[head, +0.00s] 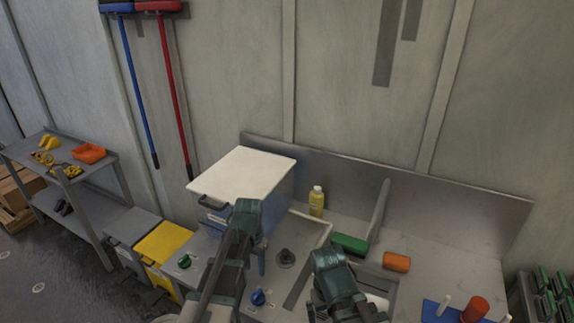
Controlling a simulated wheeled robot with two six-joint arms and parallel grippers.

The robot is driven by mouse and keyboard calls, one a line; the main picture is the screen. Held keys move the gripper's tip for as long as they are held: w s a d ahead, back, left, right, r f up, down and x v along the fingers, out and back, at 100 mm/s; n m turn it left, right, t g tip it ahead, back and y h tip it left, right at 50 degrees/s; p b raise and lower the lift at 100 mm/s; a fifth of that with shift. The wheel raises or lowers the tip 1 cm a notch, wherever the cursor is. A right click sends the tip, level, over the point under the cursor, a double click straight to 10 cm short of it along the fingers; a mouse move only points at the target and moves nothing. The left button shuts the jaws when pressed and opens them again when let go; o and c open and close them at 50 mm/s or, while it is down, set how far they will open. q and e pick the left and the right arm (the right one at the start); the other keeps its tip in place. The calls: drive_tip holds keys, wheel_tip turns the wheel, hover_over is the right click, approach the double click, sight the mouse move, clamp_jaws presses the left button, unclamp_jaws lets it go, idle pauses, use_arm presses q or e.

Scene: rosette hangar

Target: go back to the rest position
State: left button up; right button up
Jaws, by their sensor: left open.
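My left arm comes up from the bottom of the head view. Its gripper (262,256) is open and empty, over the bench just in front of the white-lidded box (243,173). My right arm (335,278) is to the right of it, low in the picture over the bench. The fingers of my right gripper are not clear to see, so I cannot tell whether they are open or shut.
On the bench are a yellow bottle (317,201), a green block (349,243), an orange cylinder (396,261), a blue board with a red cylinder (475,309), and green and blue knobs. A grey shelf (82,204) and yellow-lidded bin (163,242) stand left.

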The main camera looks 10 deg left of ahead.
use_arm(q)
drive_tip(key=s+d+f+b, duration=0.3)
drive_tip(key=s+d, duration=0.2)
drive_tip(key=s, duration=0.2)
drive_tip(key=s+d+f+y+b, duration=0.1)
drive_tip(key=s+d+f+b, duration=0.2)
drive_tip(key=s+d, duration=0.2)
drive_tip(key=shift+s+f, duration=0.15)
drive_tip(key=shift+s, duration=1.1)
drive_tip(key=shift+d, duration=0.1)
